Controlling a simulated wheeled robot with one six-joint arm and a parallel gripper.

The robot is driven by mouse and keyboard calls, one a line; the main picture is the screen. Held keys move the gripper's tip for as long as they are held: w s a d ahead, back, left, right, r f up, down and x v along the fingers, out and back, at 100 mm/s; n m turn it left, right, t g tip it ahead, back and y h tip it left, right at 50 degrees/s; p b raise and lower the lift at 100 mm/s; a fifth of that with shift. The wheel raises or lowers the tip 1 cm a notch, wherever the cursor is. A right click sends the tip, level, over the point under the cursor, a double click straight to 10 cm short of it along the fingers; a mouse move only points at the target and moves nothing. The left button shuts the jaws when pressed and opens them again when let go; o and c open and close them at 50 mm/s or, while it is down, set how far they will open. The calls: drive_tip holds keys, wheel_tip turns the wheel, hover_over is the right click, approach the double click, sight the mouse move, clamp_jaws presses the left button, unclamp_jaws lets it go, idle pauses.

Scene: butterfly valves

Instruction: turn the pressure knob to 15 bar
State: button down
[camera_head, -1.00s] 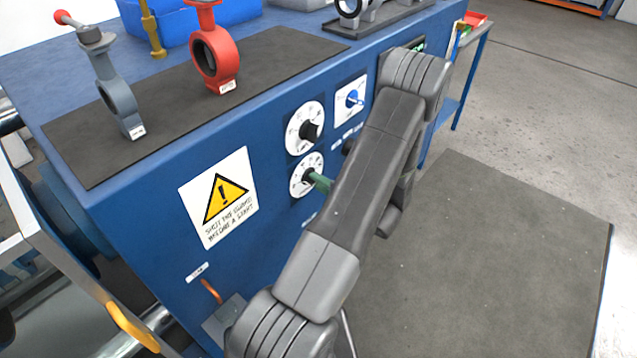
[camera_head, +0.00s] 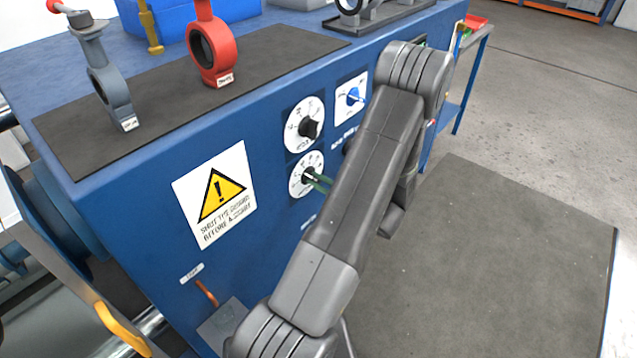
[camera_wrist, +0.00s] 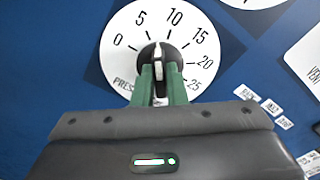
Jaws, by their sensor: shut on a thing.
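The pressure knob (camera_wrist: 158,53) is black with a white line, at the middle of a white dial (camera_wrist: 120,50) marked 0 to 25. In the wrist view its white line points up, between the 5 and the 10. My gripper (camera_wrist: 160,80) has its two green fingers on either side of the knob, shut on it. My arm hides some of the panel to the right.
Another black knob on a white dial (camera_head: 291,137) is just above, and a blue knob (camera_head: 354,96) is up to the right. A warning sign (camera_head: 215,194) is on the left. Valves stand on the bench mat (camera_head: 150,115). The floor at the right is clear.

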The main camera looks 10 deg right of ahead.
drive_tip(key=m+p, duration=0.1)
drive_tip(key=m, duration=0.4)
drive_tip(key=shift+m, duration=0.3)
drive_tip(key=m+p, duration=0.1)
drive_tip(key=m, duration=0.4)
drive_tip(key=shift+m+p, duration=0.3)
drive_tip(key=shift+f, duration=0.1)
drive_tip(key=c, duration=1.5)
unclamp_jaws()
drive_tip(key=shift+o, duration=0.2)
drive_tip(key=b+v, duration=0.1)
drive_tip(key=v, duration=1.2)
drive_tip(key=shift+s+d, duration=0.25)
drive_tip(key=shift+s, duration=0.05)
drive_tip(key=p+x, duration=0.1)
drive_tip(key=x, duration=1.3)
